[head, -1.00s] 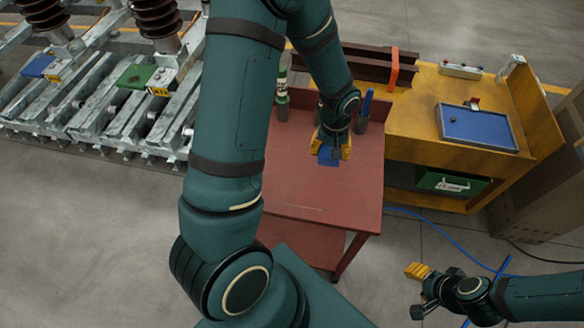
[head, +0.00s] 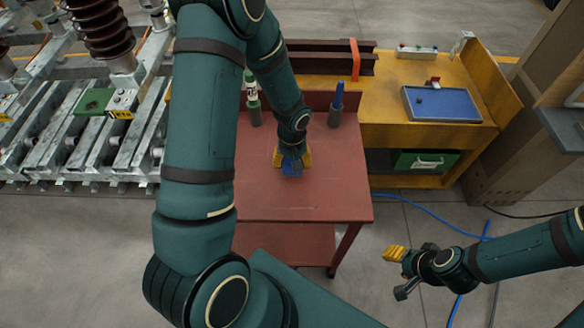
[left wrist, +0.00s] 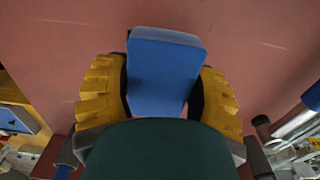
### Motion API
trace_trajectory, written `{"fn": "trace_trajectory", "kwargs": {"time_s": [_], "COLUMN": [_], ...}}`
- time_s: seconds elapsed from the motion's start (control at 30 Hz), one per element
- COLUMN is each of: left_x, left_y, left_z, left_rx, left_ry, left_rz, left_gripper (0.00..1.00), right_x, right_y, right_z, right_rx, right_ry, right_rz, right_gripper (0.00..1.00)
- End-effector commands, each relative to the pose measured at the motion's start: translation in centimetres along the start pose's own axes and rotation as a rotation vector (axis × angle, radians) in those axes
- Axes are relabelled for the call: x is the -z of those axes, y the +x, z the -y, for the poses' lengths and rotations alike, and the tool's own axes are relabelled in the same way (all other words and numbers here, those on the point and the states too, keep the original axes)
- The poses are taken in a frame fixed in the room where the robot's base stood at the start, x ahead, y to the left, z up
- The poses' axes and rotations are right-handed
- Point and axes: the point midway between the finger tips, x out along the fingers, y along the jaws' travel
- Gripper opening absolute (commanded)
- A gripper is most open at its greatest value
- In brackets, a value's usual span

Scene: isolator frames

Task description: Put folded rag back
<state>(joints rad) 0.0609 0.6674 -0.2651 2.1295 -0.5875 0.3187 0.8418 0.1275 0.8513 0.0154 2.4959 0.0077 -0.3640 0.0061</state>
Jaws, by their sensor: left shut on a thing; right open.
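The folded blue rag (head: 292,169) is between the yellow fingers of my left gripper (head: 292,160), over the top of the red cart (head: 330,200). In the left wrist view the rag (left wrist: 165,75) sticks out past both yellow fingers (left wrist: 165,95), with the red cart top behind it. I cannot tell whether the rag touches the cart top. Part of the rag is hidden by the gripper. My right gripper (head: 396,273) is open and empty, off to the right of the cart above the floor.
A green-and-white bottle (head: 251,90) stands in a holder at the cart's back left. A blue item (head: 339,95) stands in a grey holder (head: 335,117) at its back right. A yellow workbench (head: 385,135) adjoins behind, with a blue tray (head: 440,103). Blue hose (head: 425,212) lies on the floor.

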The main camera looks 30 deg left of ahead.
Motion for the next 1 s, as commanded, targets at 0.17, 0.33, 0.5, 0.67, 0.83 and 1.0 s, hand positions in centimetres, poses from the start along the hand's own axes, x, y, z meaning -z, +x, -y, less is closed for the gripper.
{"fn": "trace_trajectory", "kwargs": {"time_s": [0.17, 0.33, 0.5, 0.67, 0.83, 1.0], "left_x": [0.0, 0.0, 0.0, 0.0, 0.0, 0.0], "left_y": [2.4, 3.5, 3.4, 3.7, 3.6, 3.6], "left_z": [0.1, 0.0, 0.0, 0.0, 0.0, 0.0], "left_rx": [0.001, 0.0, -0.001, 0.0, 0.0, 0.0], "left_ry": [-0.001, -0.001, -0.001, 0.0, 0.0, 0.0], "left_rz": [0.002, 0.0, -0.001, 0.0, 0.0, 0.0], "left_gripper": [0.32, 0.32, 0.32, 0.66, 0.93, 0.93], "right_x": [-0.2, -0.2, -0.2, -0.4, -0.4, -0.4], "right_y": [0.4, 0.5, 0.5, 0.8, 0.7, 0.7], "right_z": [-0.1, -0.2, -0.2, -0.3, -0.3, -0.3], "right_rx": [0.001, 0.001, 0.001, 0.001, 0.001, 0.001], "right_ry": [-0.001, -0.002, -0.002, -0.003, -0.003, -0.003], "right_rz": [0.003, 0.005, 0.005, 0.008, 0.008, 0.007], "right_gripper": [0.47, 0.47, 0.47, 0.47, 0.47, 0.47]}}
